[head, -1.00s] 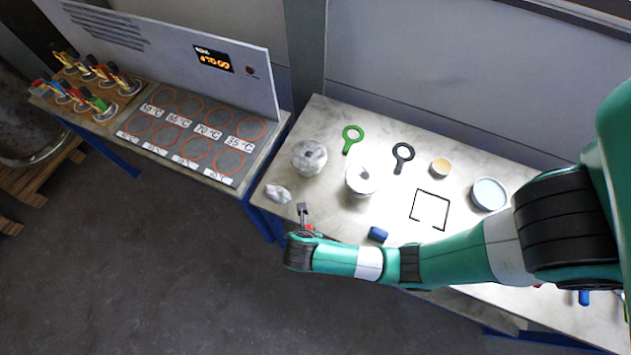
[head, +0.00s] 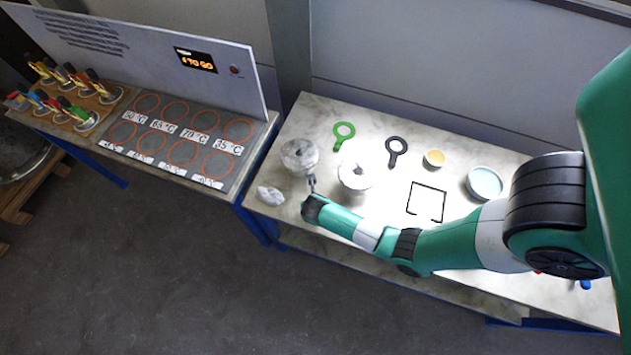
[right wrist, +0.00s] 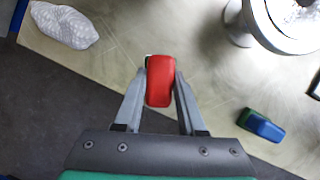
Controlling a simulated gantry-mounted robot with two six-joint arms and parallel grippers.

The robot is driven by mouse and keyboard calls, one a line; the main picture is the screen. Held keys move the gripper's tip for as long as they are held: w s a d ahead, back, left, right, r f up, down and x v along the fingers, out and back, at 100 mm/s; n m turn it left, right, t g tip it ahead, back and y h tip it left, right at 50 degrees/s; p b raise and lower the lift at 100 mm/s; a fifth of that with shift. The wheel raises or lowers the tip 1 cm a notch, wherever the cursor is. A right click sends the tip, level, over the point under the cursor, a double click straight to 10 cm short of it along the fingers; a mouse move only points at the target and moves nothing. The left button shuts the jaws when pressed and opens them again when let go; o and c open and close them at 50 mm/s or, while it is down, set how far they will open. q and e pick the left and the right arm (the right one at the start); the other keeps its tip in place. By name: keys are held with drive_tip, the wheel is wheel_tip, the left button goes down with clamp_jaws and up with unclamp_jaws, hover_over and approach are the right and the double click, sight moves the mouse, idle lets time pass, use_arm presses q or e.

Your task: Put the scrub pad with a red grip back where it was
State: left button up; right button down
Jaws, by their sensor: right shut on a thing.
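The red grip of the scrub pad (right wrist: 160,80) is between the fingers of my right gripper (right wrist: 160,88) in the right wrist view. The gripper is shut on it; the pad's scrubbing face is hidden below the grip. In the head view my right gripper (head: 312,184) is near the front edge of the worktable, just in front of two flanged vessels, and the held pad is hard to make out. My left gripper is not in view.
Two vessels (head: 299,156) (head: 355,173) stand beyond the gripper. Green (head: 343,133) and black (head: 396,150) rings, a black outlined square (head: 427,202) and two bowls (head: 434,158) (head: 485,183) are farther along.

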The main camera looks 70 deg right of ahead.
drive_tip(key=shift+s+a+b+x, duration=0.15)
drive_tip(key=shift+b+x, duration=0.25)
drive_tip(key=shift+x, duration=0.55)
drive_tip(key=shift+s+a+b+x, duration=0.1)
drive_tip(key=shift+a+b+x, duration=0.2)
drive_tip(key=shift+x, duration=0.7)
drive_tip(key=shift+d+f, duration=0.1)
drive_tip(key=shift+f, duration=0.05)
drive_tip(key=shift+f, duration=0.15)
drive_tip(key=c, duration=0.5)
unclamp_jaws()
